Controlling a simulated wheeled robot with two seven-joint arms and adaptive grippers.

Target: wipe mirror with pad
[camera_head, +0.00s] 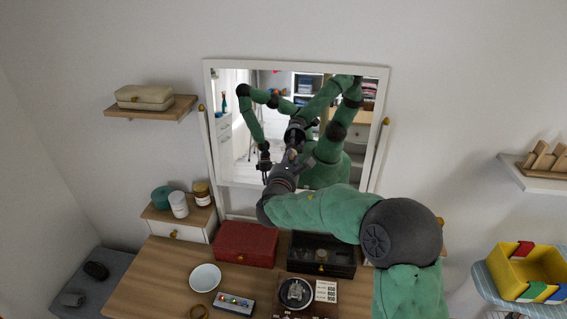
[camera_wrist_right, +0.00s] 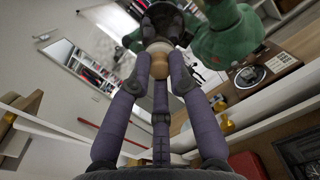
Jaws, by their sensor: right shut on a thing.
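The mirror (camera_head: 226,155) stands upright in a white frame behind the table, with my green arms reflected in its glass. My right gripper (camera_head: 288,163) reaches up in front of the lower middle of the glass. In the right wrist view its dark fingers (camera_wrist_right: 158,78) are closed around a small tan pad (camera_wrist_right: 158,74). The pad is at or very near the glass, with its reflection just beyond it; I cannot tell whether it touches. My left gripper is not directly in view; a reflected gripper shows at the left of the glass.
On the wooden table (camera_head: 150,283) are a red box (camera_head: 246,243), a black box (camera_head: 320,255), a white bowl (camera_head: 205,278) and a small device (camera_head: 233,304). Jars stand on the left drawer unit (camera_head: 177,232). Wall shelves flank the mirror; a yellow bin (camera_head: 527,272) is far right.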

